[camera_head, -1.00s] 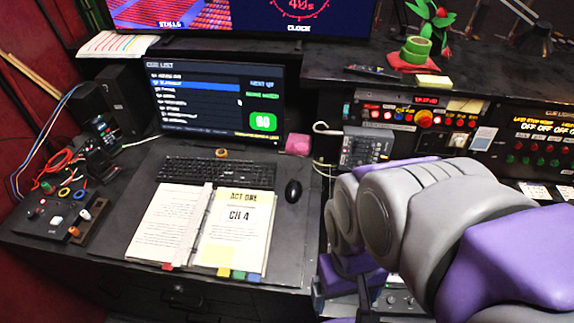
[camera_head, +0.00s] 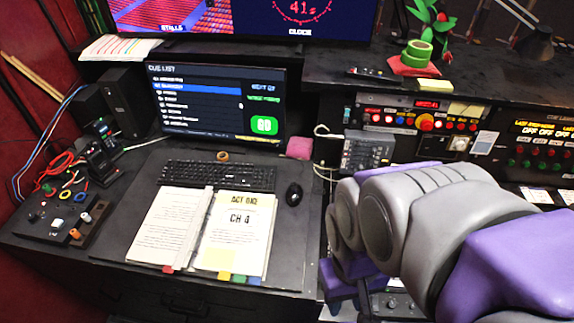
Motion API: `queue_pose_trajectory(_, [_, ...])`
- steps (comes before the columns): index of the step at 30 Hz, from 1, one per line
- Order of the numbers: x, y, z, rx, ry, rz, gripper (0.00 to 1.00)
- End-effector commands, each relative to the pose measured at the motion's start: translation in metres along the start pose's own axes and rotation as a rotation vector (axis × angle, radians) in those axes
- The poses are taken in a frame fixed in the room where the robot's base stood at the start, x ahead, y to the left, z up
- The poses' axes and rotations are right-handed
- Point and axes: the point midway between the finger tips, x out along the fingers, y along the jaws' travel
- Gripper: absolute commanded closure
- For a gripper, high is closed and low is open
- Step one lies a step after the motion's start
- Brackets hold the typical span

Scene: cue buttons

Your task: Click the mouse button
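The black computer mouse (camera_head: 294,194) lies on the desk, right of the keyboard and the open binder. Nothing covers it. The monitor (camera_head: 216,103) behind it shows a cue list with a green GO button. My arm, grey and purple, fills the lower right of the view. Its visible lower part is right of the desk's edge, apart from the mouse. My gripper's fingers cannot be made out, so its state is hidden.
The keyboard (camera_head: 218,175) and the open binder (camera_head: 200,232) lie left of the mouse. A pink sticky pad (camera_head: 299,148) and a tape roll (camera_head: 223,156) lie near the monitor. A control box (camera_head: 70,214) stands at the left. Control panels (camera_head: 418,117) line the right.

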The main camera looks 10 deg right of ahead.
Motion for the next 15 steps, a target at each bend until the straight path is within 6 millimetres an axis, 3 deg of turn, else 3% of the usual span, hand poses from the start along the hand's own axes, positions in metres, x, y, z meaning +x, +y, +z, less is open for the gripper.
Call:
queue_pose_trajectory(10, [0.0000, 0.0000, 0.0000, 0.000, 0.000, 0.000, 0.98])
queue_pose_trajectory(15, [0.0000, 0.0000, 0.0000, 0.000, 0.000, 0.000, 1.00])
